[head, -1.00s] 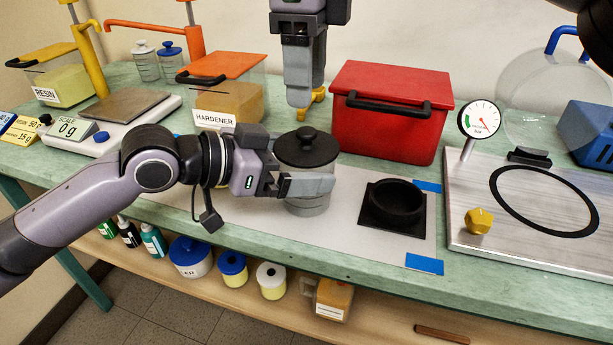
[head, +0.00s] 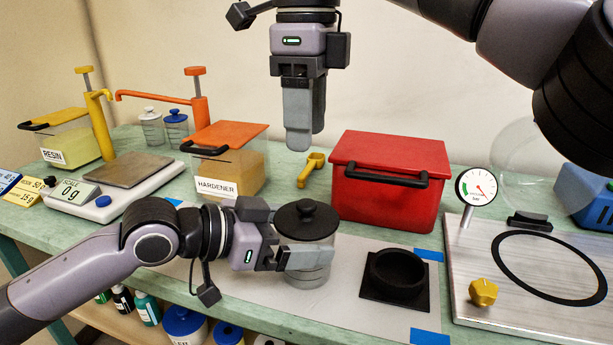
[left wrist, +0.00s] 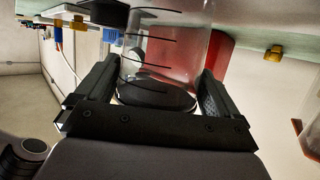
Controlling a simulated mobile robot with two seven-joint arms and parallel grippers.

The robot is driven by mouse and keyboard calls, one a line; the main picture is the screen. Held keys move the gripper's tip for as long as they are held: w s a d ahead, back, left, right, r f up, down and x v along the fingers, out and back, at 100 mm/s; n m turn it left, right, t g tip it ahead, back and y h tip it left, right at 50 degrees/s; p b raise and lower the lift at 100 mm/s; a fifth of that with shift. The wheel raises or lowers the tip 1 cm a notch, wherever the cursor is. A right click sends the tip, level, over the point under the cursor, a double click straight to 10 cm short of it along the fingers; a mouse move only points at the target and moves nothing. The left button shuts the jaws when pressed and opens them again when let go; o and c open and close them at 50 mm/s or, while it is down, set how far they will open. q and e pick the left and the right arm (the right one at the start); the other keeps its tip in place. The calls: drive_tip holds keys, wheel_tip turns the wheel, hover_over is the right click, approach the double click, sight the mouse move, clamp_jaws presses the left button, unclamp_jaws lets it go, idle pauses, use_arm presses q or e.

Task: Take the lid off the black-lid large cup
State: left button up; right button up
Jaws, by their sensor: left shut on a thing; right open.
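The black-lid large cup (head: 308,272) stands upright on the grey mat, a clear cup with a black knobbed lid (head: 306,219) on top. My left gripper (head: 310,258) is shut on the cup's side, just below the lid; in the left wrist view its fingers lie on both sides of the clear cup (left wrist: 165,60), with the black lid (left wrist: 158,93) between them. My right gripper (head: 298,140) points down above and behind the cup, well clear of the lid. It is open and empty, though its finger gap is hard to see from this side.
A red box (head: 390,185) stands behind right of the cup and a yellow scoop (head: 311,170) lies behind it. A black ring holder (head: 397,275) sits to the right on the mat (head: 350,305). The hardener tub (head: 228,165) is behind left.

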sight(307, 203)
wheel_tip(307, 203, down, 11)
drive_tip(key=shift+f, duration=0.1)
idle(0.5)
clamp_jaws()
drive_tip(key=shift+r, duration=0.2)
idle(0.6)
drive_tip(key=shift+r, duration=0.95)
drive_tip(key=shift+r, duration=0.1)
drive_tip(key=shift+r, duration=1.9)
